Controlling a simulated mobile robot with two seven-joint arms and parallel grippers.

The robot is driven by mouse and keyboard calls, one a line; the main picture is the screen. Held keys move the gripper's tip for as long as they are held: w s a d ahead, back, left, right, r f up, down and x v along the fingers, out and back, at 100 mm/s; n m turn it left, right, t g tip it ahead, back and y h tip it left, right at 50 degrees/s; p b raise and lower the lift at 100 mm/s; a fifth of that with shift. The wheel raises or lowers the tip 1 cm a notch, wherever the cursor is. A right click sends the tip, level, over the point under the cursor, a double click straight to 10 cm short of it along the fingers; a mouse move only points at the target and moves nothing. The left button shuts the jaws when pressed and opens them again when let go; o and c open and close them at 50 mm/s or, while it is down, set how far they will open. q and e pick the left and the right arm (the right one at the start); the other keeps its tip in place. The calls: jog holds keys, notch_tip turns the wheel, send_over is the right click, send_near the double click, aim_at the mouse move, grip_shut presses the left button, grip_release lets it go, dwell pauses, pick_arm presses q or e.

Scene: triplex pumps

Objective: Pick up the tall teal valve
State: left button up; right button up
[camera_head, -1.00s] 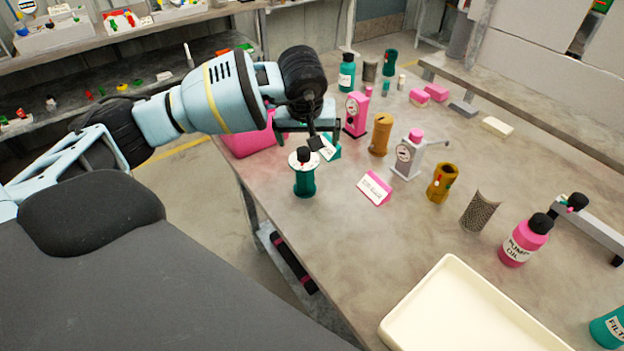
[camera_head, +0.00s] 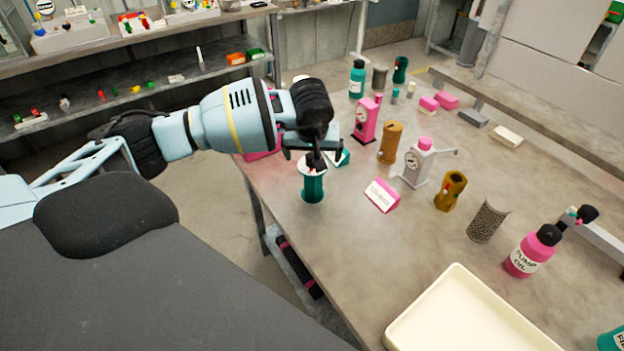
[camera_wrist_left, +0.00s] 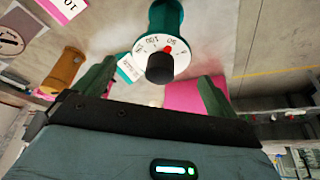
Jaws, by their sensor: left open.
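The tall teal valve (camera_head: 313,188) stands upright near the table's left edge, with a white dial on top. In the left wrist view the valve (camera_wrist_left: 166,18) shows its numbered dial and black knob. My left gripper (camera_head: 325,158) is at the valve's top and partly hides the dial and knob in the head view. In the left wrist view my left gripper (camera_wrist_left: 153,88) is open, its two fingers apart with nothing held between them. The knob points toward the gap between them. My right gripper is not in view.
A pink block (camera_head: 262,152) and a small teal sign (camera_head: 343,157) are close to the valve. A pink sign (camera_head: 382,195), a brown cylinder (camera_head: 390,143) and a white pump (camera_head: 417,164) stand to the right. A cream tray (camera_head: 470,318) lies in front.

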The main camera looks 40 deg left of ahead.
pick_arm(q)
jog(key=shift+x, duration=1.1)
jog(key=c, duration=1.7)
jog(key=shift+r, duration=0.1)
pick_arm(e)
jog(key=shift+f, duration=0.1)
pick_arm(q)
jog(key=shift+w, duration=0.1)
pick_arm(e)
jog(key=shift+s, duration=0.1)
